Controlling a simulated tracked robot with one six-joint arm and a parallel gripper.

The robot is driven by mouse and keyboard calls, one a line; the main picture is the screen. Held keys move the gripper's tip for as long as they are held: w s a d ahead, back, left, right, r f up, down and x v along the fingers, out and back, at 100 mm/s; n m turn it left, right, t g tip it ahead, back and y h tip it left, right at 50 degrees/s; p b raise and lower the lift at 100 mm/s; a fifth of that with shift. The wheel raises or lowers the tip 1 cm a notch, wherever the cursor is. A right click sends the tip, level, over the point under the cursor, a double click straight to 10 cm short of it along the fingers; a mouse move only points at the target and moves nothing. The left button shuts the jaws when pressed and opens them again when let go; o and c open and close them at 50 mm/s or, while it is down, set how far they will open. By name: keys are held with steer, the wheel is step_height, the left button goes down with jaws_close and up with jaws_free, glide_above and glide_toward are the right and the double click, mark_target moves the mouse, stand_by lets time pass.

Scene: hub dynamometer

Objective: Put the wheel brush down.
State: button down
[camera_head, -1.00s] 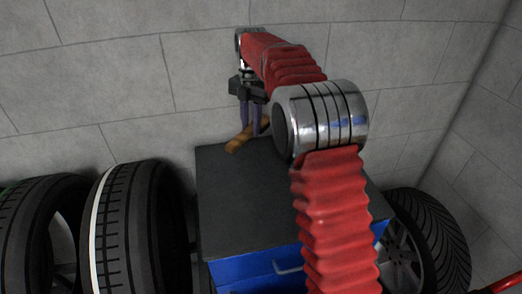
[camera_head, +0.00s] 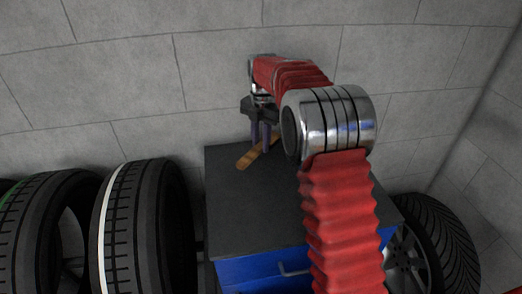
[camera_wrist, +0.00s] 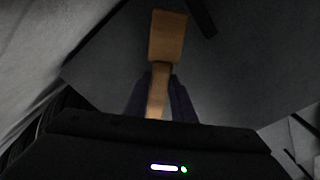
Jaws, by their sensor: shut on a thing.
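The wheel brush (camera_head: 247,159) is a brown, wooden-looking piece at the back left of the dark cabinet top (camera_head: 255,205) in the head view. My gripper (camera_head: 261,149) points down and is shut on it. In the wrist view the brush (camera_wrist: 167,37) shows a broad block at the far end and a narrower handle, which runs between the two purple fingers (camera_wrist: 165,100). The brush is at or just above the cabinet top; I cannot tell whether it touches. Its far part is hidden behind my fingers in the head view.
The cabinet has a blue front with a drawer handle (camera_head: 294,272). Upright tyres (camera_head: 146,230) stand to its left, and a wheel (camera_head: 432,243) leans at its right. A grey block wall (camera_head: 210,75) rises close behind. The front of the cabinet top is clear.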

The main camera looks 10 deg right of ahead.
mark_target(261, 144)
steer(key=shift+f, duration=1.75)
steer(key=c, duration=1.5)
jaws_free()
step_height(261, 144, up, 11)
steer(key=shift+w+d+f, duration=0.1)
steer(key=shift+w+d, duration=0.05)
steer(key=shift+r, duration=0.65)
